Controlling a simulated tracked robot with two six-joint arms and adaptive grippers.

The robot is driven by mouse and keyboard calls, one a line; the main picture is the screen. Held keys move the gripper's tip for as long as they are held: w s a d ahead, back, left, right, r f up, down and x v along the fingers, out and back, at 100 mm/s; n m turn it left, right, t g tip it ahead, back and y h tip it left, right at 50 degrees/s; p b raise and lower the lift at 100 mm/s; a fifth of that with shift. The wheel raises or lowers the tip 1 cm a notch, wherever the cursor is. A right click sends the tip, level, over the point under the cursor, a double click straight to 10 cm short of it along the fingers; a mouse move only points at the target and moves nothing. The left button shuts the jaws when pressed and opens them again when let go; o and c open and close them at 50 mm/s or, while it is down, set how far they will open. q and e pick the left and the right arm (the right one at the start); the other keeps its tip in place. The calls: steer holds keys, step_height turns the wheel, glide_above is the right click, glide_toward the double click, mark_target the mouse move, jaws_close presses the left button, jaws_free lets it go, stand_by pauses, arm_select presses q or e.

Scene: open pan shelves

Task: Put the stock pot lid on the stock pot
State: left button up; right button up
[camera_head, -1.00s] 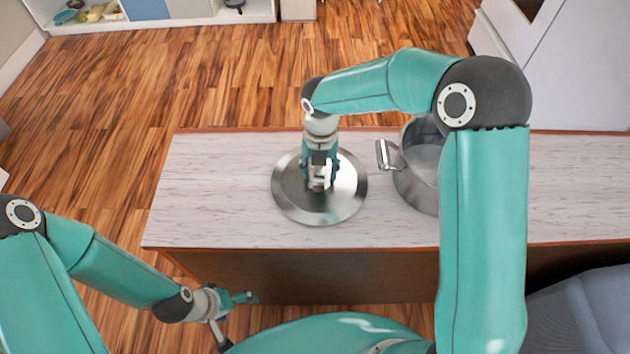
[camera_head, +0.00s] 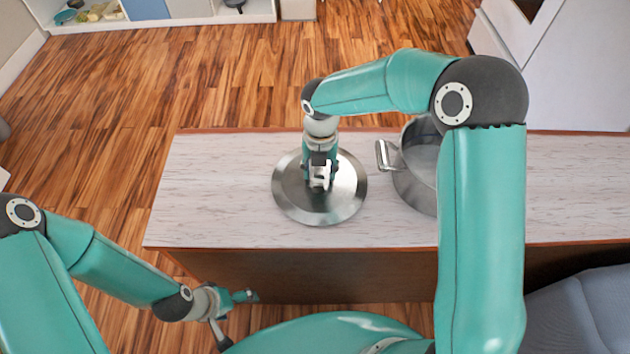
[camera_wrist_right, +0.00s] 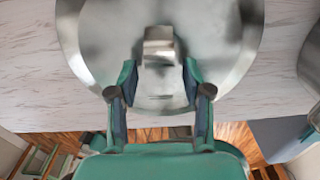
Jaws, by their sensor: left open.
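The round silver stock pot lid (camera_head: 294,195) lies flat on the table, with its blocky metal handle (camera_wrist_right: 159,46) facing up. The stock pot (camera_head: 411,184) stands open to the right of the lid, partly hidden behind my right arm; its edge shows at the right of the wrist view (camera_wrist_right: 311,62). My right gripper (camera_head: 320,178) points down over the lid's middle. In the wrist view my right gripper (camera_wrist_right: 160,72) is open, its two fingers apart on either side of the handle with visible gaps. My left gripper (camera_head: 236,312) is open and empty in front of the table.
The pale wood-grain table (camera_head: 220,190) is bare to the left of the lid. A grey-blue seat (camera_head: 585,315) is at the lower right. A low shelf with items (camera_head: 160,12) stands at the back left, a white cabinet (camera_head: 570,70) at the back right.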

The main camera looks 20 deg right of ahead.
mark_target(319, 170)
jaws_close()
steer(key=shift+w+r+p, duration=0.1)
steer(key=shift+r+p, duration=0.2)
steer(key=shift+r, duration=0.15)
stand_by(0.5)
steer(key=shift+r+p, duration=1.6)
steer(key=shift+r, duration=0.1)
